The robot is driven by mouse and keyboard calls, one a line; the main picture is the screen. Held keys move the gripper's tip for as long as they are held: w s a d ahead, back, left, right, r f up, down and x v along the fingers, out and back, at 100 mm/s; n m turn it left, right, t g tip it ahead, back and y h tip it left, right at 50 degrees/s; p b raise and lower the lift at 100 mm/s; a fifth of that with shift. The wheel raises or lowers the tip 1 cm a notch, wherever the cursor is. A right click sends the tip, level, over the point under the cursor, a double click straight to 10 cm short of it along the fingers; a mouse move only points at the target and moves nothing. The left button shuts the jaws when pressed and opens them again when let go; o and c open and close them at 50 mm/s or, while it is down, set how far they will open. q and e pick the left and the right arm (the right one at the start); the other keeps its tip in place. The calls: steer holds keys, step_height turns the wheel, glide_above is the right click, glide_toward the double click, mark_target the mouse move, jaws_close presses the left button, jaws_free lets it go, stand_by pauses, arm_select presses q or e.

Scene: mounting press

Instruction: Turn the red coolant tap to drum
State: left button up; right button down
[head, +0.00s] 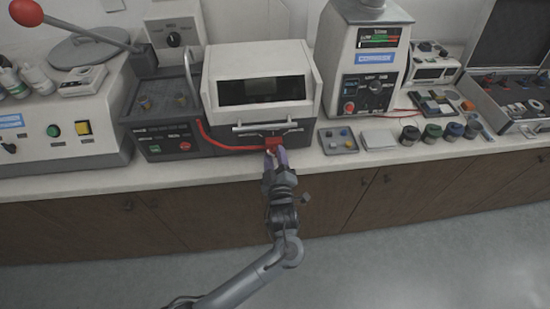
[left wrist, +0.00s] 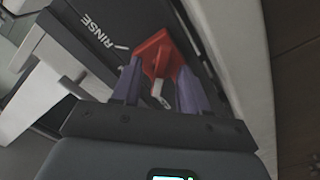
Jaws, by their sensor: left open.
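The red coolant tap (head: 273,143) sits low on the front of the white-hooded machine, above the counter's front edge. In the left wrist view the red tap (left wrist: 160,50) lies between my finger tips, with a small pale pin below it. The word RINSE is printed on the dark panel to its left; I can read no "drum" label. My left gripper (head: 276,156) reaches up to the tap from the front. In the left wrist view its purple fingers (left wrist: 158,78) stand apart on either side of the tap, and contact cannot be told. My right gripper is out of view.
A red hose (head: 222,142) runs along the machine front to the tap. A metal bar handle (head: 265,126) sits just above. To the right are a small parts tray (head: 322,147), a pale block (head: 379,140) and several jars. The floor in front is clear.

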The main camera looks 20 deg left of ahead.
arm_select(q)
jaws_close()
stand_by(0.3)
steer(key=m+p, duration=0.1)
steer(key=p, duration=0.1)
steer(key=m+p, duration=0.2)
steer(key=shift+r+m+p, duration=0.25)
steer(key=shift+m+p, duration=0.05)
steer(key=shift+d+m+p, duration=0.1)
steer(key=shift+m+p, duration=1.05)
steer(key=shift+m, duration=0.05)
steer(key=shift+f+m+p, duration=0.2)
steer(key=shift+m+p, duration=0.8)
steer(key=shift+m, duration=0.4)
